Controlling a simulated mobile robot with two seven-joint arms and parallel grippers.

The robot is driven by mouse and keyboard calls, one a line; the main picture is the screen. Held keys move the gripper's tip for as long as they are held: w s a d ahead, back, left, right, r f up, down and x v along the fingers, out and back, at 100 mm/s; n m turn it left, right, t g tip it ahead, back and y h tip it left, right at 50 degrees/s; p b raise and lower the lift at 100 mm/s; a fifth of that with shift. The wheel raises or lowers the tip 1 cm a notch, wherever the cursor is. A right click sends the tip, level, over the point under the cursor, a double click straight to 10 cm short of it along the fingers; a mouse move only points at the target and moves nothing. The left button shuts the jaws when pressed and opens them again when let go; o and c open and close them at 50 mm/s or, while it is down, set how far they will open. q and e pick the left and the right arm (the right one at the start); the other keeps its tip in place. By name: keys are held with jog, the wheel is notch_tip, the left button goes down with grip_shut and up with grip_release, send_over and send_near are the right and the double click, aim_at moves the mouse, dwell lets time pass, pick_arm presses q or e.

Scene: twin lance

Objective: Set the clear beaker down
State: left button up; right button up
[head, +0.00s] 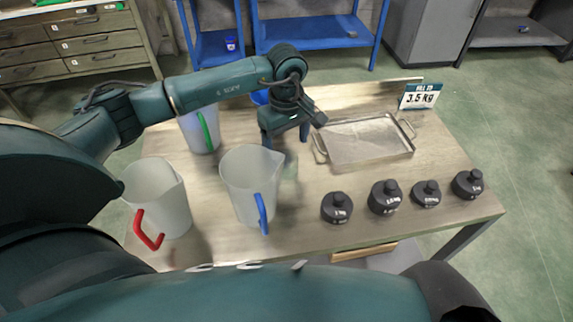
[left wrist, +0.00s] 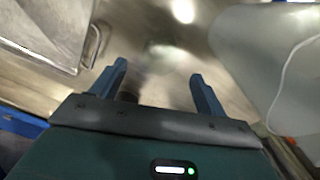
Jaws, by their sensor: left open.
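The clear beaker (head: 289,167) is very faint and see-through. It appears to stand on the table just below my left gripper, between the blue-handled pitcher and the metal tray. In the left wrist view a faint round outline of the clear beaker (left wrist: 165,58) shows just beyond the fingertips. My left gripper (head: 287,137) points down with its fingers apart. In the left wrist view my left gripper (left wrist: 160,75) has nothing clamped between its fingers. Whether the fingers still flank the beaker's top is hard to tell. My right gripper is not in view.
The metal tray (head: 368,140) lies right of the gripper, beside a 3.5 kg sign (head: 420,95). Pitchers with blue (head: 250,178), red (head: 158,195) and green (head: 198,132) handles stand left. Several dark weights line the front right of the table (head: 300,225).

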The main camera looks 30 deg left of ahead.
aim_at(287, 163)
pick_arm(q)
notch_tip(287, 163, down, 3)
jog(key=shift+r, duration=0.1)
notch_tip(287, 163, down, 4)
jog(key=shift+d+f+p, duration=0.1)
jog(key=shift+d+p, duration=0.05)
jog(key=shift+p, duration=0.35)
jog(key=shift+f, duration=0.5)
jog(key=c, duration=1.1)
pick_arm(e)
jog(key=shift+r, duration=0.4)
pick_arm(q)
jog(key=shift+r, duration=0.15)
